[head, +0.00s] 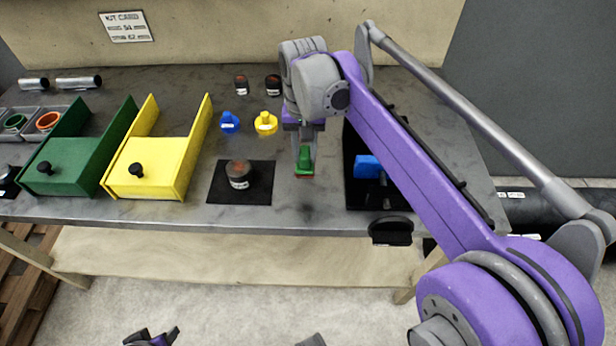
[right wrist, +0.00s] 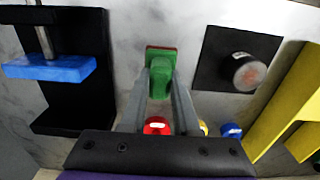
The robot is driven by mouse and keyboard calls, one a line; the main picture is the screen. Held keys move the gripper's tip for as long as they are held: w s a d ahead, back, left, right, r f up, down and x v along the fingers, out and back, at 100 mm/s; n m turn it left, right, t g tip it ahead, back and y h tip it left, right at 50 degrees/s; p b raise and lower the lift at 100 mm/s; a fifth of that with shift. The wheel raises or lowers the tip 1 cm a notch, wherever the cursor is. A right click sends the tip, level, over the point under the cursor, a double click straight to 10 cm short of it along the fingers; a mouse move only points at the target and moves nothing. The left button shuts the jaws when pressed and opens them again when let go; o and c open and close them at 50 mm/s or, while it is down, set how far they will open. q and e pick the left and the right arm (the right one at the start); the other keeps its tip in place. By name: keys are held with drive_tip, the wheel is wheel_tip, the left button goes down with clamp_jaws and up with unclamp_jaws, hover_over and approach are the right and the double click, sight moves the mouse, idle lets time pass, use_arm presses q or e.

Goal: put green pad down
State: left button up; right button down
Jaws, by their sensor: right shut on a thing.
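The green pad (head: 304,160) has a reddish-brown layer along its lower face. My right gripper (head: 305,148) is shut on it and holds it over the grey bench, left of the black fixture. In the right wrist view the green pad (right wrist: 160,82) sits between the two grey fingers (right wrist: 160,95). I cannot tell for certain whether its underside touches the bench. A small part of my left gripper (head: 150,337) seems to show at the bottom edge; its fingers cannot be made out.
A black fixture (head: 358,198) with a blue block (head: 367,166) stands to the right. A dark mat (head: 216,195) carries a dark round weight (head: 238,174). Yellow (head: 265,123) and blue (head: 230,122) knobs stand behind; a red one (right wrist: 157,125) shows in the wrist view. Yellow (head: 150,178) and green (head: 65,170) bins stand left.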

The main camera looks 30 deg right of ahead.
sight(304, 151)
wheel_tip(304, 151, down, 7)
drive_tip(key=shift+r, duration=0.15)
drive_tip(key=shift+b, duration=0.3)
drive_tip(key=shift+f, duration=0.2)
drive_tip(key=c, duration=0.7)
unclamp_jaws()
drive_tip(key=shift+o, duration=0.2)
drive_tip(key=shift+r, duration=0.1)
wheel_tip(304, 151, up, 12)
drive_tip(key=shift+r+p, duration=0.15)
drive_tip(key=shift+p, duration=0.55)
drive_tip(key=s+a+f+n+t+p, duration=0.2)
drive_tip(key=s+a+f+n, duration=0.1)
drive_tip(key=s+f, duration=0.3)
drive_tip(key=s+a+f+n+t+p, duration=0.3)
drive_tip(key=s+f, duration=0.4)
drive_tip(key=s, duration=0.2)
drive_tip(key=shift+s+a+f, duration=0.25)
drive_tip(key=shift+a, duration=0.15)
